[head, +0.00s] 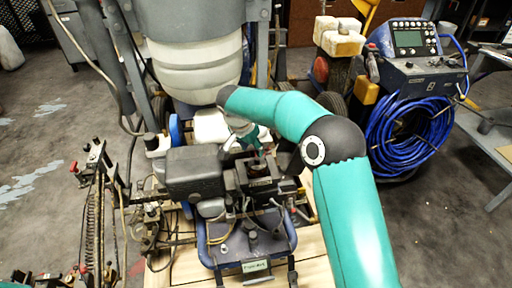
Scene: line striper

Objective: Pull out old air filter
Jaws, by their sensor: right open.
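The line striper's engine (196,165) sits on the machine in the middle, with a grey box-shaped cover on its left side. To the right is an open black housing (262,186) with a small dark, reddish-brown round part (257,167) in it. This may be the old air filter, but it is too small to tell. My right gripper (250,146) is open, pointing down just above that housing, partly hidden by its own wrist. I cannot tell if it touches anything. Only a teal bit of my left arm shows at the bottom left corner; its gripper is not visible.
A large whitish tank (195,65) stands behind the engine. Hoses and levers (97,205) crowd the left. A control unit (410,60) with a coiled blue hose (415,130) stands right. A wooden platform (312,268) lies beneath. Grey floor is open at far left.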

